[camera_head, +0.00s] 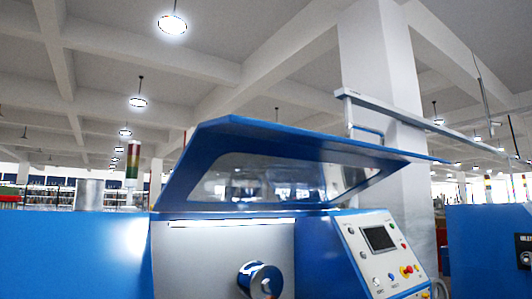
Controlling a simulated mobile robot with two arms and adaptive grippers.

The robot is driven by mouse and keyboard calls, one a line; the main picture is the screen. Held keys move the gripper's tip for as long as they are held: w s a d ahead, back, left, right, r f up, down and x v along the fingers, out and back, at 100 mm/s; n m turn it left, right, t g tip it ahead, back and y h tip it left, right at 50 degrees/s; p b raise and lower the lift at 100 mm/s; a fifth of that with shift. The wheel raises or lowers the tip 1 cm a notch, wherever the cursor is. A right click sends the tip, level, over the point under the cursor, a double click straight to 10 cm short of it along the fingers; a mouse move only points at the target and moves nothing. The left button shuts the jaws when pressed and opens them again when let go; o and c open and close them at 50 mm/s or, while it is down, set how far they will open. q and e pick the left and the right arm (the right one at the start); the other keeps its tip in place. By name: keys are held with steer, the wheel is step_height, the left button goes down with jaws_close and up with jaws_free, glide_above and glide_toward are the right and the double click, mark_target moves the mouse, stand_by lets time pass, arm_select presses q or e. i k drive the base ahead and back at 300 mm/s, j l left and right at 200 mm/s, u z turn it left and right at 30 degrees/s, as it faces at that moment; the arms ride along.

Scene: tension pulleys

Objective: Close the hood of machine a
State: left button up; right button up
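The hood (305,143) of the machine in front of me is raised, tilted up above the machine body. It has a blue frame and a clear window (255,180). The blue machine body (320,254) stands below it, with a light grey front panel (200,262). A round blue and metal knob-like part (262,280) sticks out of that panel. No label shows whether this is machine a. Neither of my grippers is in view.
A sloped control panel (382,255) with a screen and several buttons is on the machine's right. Another blue machine (485,250) stands at the far right. A white pillar (380,60) rises behind. A signal light (132,165) stands at the left.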

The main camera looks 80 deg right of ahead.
mark_target(241, 182)
steer(key=z, duration=1.8)
